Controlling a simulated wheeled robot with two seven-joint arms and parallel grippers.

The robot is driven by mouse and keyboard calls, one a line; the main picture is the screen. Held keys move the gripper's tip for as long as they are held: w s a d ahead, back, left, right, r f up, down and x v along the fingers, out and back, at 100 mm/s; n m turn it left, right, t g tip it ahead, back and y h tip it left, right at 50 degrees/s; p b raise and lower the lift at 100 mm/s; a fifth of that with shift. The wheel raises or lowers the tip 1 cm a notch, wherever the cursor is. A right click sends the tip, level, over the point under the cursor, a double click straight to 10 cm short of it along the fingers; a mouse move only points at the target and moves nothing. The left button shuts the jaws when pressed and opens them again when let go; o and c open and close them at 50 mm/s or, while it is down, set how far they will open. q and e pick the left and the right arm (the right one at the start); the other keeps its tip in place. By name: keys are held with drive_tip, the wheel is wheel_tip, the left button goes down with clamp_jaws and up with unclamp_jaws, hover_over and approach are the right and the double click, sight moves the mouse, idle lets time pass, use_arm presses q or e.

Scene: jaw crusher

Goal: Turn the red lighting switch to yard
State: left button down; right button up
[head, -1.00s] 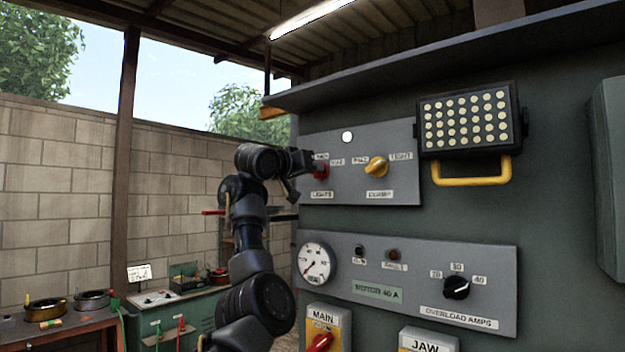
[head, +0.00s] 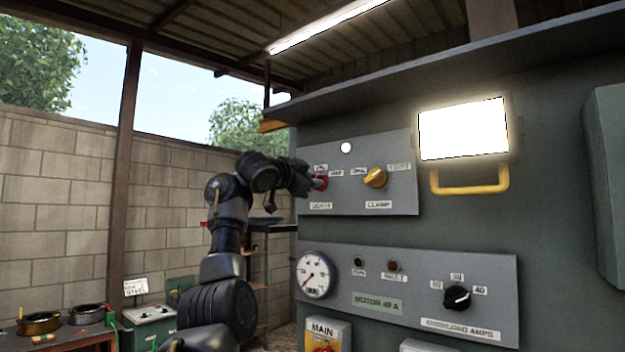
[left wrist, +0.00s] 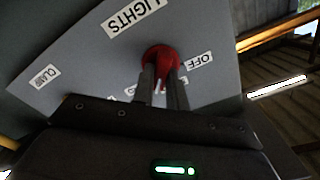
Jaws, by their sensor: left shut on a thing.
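The red lighting switch (head: 320,182) sits on the upper grey panel, above a plate reading LIGHTS. My left gripper (head: 313,181) reaches it from the left and is shut on its knob. The left wrist view shows both fingers (left wrist: 164,88) on the red knob (left wrist: 162,58), with an OFF label beside it and other labels partly hidden by the gripper. Which label the knob points to cannot be told. The floodlight (head: 463,129) at the upper right of the cabinet glows bright white. My right gripper is not in view.
A yellow clamp switch (head: 375,177) is just right of the red one. Below is a panel with a gauge (head: 314,275), lamps and a black overload knob (head: 457,297). A bench (head: 60,338) and a green cabinet (head: 150,325) stand at the lower left.

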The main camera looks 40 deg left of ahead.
use_arm(q)
drive_tip(key=m+p, duration=0.1)
drive_tip(key=m, duration=0.2)
drive_tip(key=shift+f+m, duration=0.1)
drive_tip(key=shift+m, duration=0.4)
drive_tip(key=c, duration=1.4)
unclamp_jaws()
drive_tip(key=s+b, duration=0.8)
drive_tip(key=s, duration=0.2)
drive_tip(key=shift+s+d+b, duration=0.15)
drive_tip(key=shift+s+b, duration=0.15)
drive_tip(key=shift+s, duration=0.05)
